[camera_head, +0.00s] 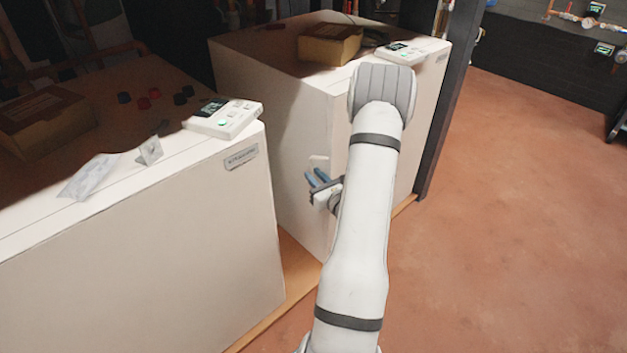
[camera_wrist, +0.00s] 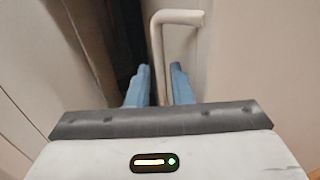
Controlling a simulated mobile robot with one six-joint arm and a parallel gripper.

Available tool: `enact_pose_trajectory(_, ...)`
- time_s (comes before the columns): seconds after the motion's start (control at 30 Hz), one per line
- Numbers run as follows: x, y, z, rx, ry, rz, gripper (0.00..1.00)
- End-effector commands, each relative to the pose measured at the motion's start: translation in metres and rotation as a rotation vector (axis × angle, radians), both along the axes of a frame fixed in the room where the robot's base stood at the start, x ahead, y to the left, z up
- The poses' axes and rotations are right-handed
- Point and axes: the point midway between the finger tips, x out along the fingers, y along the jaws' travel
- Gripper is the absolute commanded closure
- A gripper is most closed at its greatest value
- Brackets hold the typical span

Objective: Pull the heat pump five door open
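The white heat pump in the middle (camera_head: 420,110) has a pale handle (camera_head: 318,162) on its front edge; no number is readable on it. In the wrist view the handle (camera_wrist: 158,50) is a bent bar standing off the pale door (camera_wrist: 245,60). The bar's lower part runs down between my gripper's two blue fingers. My gripper (camera_head: 318,180) is open around the bar, with a small gap visible at the fingers; contact cannot be told. It also shows in the wrist view (camera_wrist: 160,85). My arm hides part of the heat pump's front.
Another white heat pump (camera_head: 140,260) stands close at left, with a control panel (camera_head: 225,118) and loose items on top. A cardboard box (camera_head: 330,44) and a panel (camera_head: 412,52) sit on the middle unit. The reddish floor (camera_head: 530,200) at right is clear.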

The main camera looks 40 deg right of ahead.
Motion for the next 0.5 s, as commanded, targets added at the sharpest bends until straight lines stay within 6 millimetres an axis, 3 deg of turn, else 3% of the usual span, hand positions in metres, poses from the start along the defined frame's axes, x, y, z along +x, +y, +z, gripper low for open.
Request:
enact_pose_trajectory(0.2, 0.0002, -0.0008, 0.0003, 0.0, 0.0, -0.002, 0.81)
enact_pose_trajectory(0.5, -0.0001, -0.0011, 0.0002, 0.0, 0.0, -0.002, 1.0)
